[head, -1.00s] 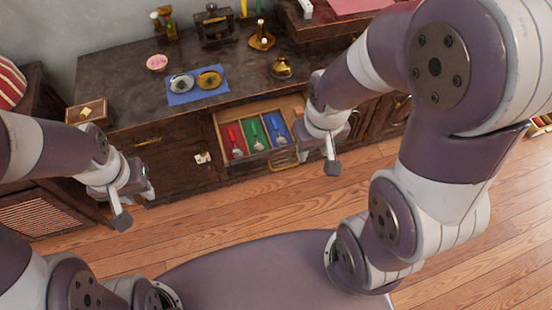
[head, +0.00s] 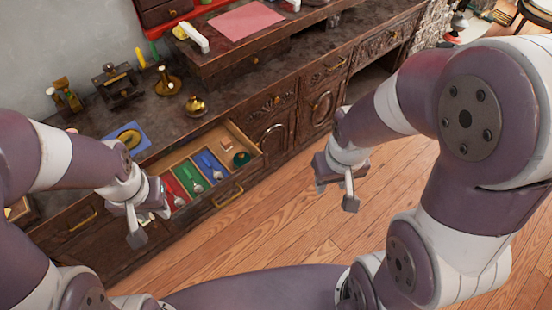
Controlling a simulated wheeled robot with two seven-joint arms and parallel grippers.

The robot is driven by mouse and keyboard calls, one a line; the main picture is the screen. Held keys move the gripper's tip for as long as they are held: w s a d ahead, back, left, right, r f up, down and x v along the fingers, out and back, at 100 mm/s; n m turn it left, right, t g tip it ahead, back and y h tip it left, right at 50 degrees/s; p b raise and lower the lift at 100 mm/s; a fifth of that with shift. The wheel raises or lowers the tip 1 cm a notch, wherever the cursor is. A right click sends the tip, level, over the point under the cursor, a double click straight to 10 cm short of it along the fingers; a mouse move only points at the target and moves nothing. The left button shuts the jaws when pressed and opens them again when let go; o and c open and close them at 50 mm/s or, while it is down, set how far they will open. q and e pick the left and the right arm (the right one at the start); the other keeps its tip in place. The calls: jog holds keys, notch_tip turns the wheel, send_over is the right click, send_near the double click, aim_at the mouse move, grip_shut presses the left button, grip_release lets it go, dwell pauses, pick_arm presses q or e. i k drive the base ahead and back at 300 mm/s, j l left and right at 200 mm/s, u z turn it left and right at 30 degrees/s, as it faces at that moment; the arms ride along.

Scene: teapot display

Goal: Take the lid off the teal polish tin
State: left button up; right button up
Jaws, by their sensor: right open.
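A small round dark green-teal item (head: 241,159), possibly the polish tin, lies in the right part of the open drawer (head: 228,193). It is too small to tell its lid from its body. My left gripper (head: 150,226) hangs by the drawer's left front corner, apart from that item. Whether its jaws are open does not show clearly. My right gripper (head: 336,194) is open and empty, over the floor to the right of the drawer.
Red (head: 174,190), green (head: 190,178) and blue (head: 211,166) compartments with spoon-like items fill the drawer's left part. A brass pot (head: 195,106) and a blue mat (head: 118,133) are on the countertop above. A raised shelf with a pink sheet (head: 243,21) stands behind. Floor at right is clear.

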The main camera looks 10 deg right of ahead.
aim_at(240, 160)
jog(key=u, duration=0.65)
jog(key=i+l+u, duration=0.1)
jog(key=l+u, duration=0.15)
jog(key=u, duration=0.2)
jog(key=i+l+u, duration=0.1)
jog(key=l+u, duration=0.2)
jog(key=u, duration=0.15)
jog(key=l+u, duration=0.25)
jog(key=u, duration=0.2)
jog(key=l+u, duration=0.4)
jog(key=k+l+u, duration=0.1)
jog(key=l, duration=0.3)
jog(key=k+l, duration=0.1)
jog(key=l, duration=0.35)
jog(key=l+u, duration=0.15)
jog(key=l, duration=0.25)
jog(key=k+l, duration=0.2)
jog(key=l, duration=0.2)
jog(key=u, duration=0.05)
